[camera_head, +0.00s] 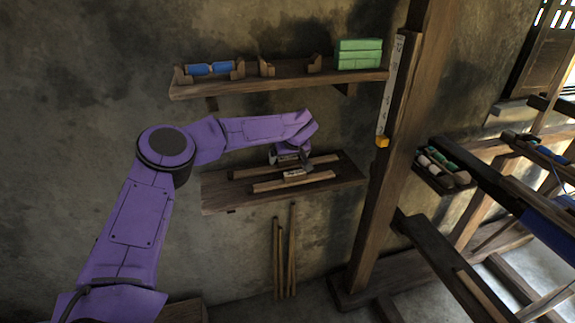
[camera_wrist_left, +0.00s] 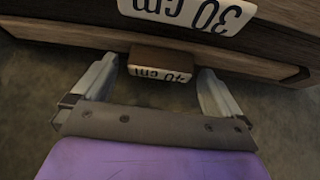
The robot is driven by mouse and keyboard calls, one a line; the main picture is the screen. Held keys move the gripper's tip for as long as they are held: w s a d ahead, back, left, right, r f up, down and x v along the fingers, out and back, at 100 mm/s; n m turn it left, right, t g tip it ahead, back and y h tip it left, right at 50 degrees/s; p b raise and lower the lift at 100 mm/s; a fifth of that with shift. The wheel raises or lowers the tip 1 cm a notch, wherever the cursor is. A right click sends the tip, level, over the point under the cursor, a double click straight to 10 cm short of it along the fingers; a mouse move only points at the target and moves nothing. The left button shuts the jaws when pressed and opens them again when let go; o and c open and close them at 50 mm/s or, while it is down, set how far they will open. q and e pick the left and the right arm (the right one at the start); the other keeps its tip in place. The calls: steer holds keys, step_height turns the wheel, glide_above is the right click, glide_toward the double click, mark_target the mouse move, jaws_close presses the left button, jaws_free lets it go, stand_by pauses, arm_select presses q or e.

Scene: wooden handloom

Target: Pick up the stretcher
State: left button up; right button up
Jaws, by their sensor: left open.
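Two wooden bars lie on the lower wall shelf in the head view, a back bar (camera_head: 243,174) and a front bar (camera_head: 265,187). A small white label (camera_head: 295,173) shows by the front bar. My left gripper (camera_head: 290,160) is over the shelf at the bars, pointing down. In the left wrist view the gripper (camera_wrist_left: 158,66) is open. A wooden piece labelled 40 cm (camera_wrist_left: 160,74) shows between its fingers, with no grip visible. A 30 cm label (camera_wrist_left: 190,14) lies beyond the fingertips. I cannot tell which bar carries which label. My right gripper is not in view.
An upper shelf (camera_head: 280,84) holds blue rolls (camera_head: 210,69) and green boxes (camera_head: 358,54) above my arm. A wooden post (camera_head: 395,150) stands right of the lower shelf (camera_head: 345,174). Thin sticks (camera_head: 284,255) lean on the wall below. The loom (camera_head: 480,170) fills the right.

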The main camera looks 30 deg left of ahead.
arm_select(q)
steer(key=c, duration=1.3)
steer(key=shift+r, duration=0.1)
